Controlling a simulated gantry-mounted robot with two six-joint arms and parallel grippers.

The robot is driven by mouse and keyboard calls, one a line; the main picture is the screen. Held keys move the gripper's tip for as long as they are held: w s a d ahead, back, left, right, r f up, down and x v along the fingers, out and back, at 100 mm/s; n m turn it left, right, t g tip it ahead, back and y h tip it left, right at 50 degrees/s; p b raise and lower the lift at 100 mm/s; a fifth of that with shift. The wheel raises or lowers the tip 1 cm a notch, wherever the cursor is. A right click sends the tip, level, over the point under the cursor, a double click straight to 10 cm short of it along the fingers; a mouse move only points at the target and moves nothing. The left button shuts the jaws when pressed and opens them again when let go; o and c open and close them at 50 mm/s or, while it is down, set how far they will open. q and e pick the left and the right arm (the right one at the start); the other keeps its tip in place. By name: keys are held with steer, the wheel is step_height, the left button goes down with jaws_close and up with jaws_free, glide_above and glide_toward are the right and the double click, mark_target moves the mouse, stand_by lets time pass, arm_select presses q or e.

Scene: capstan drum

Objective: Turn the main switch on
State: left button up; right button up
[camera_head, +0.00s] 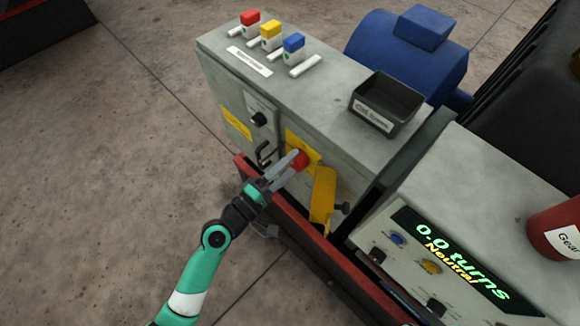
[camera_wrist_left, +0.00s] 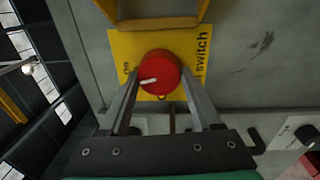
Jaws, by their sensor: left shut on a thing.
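The main switch is a red round knob (camera_head: 301,158) on a yellow plate (camera_head: 292,139) on the cabinet's front face. In the left wrist view the knob (camera_wrist_left: 160,70) bears a white mark pointing left, and the plate (camera_wrist_left: 125,47) carries partly hidden black lettering ending in "switch". My left gripper (camera_head: 290,163) has its fingers on either side of the knob and is shut on it. A yellow hinged cover (camera_head: 322,198) hangs open beside the knob. My right gripper is not in view.
A red rail (camera_head: 300,232) runs below.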

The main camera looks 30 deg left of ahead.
arm_select(q)
steer(key=shift+m+b, duration=0.65)
steer(key=shift+m, duration=0.75)
steer(key=o, duration=1.4)
steer(key=v, duration=1.1)
steer(key=shift+s+a+b, duration=0.15)
steer(key=shift+s+b, duration=0.2)
steer(key=shift+b, duration=0.05)
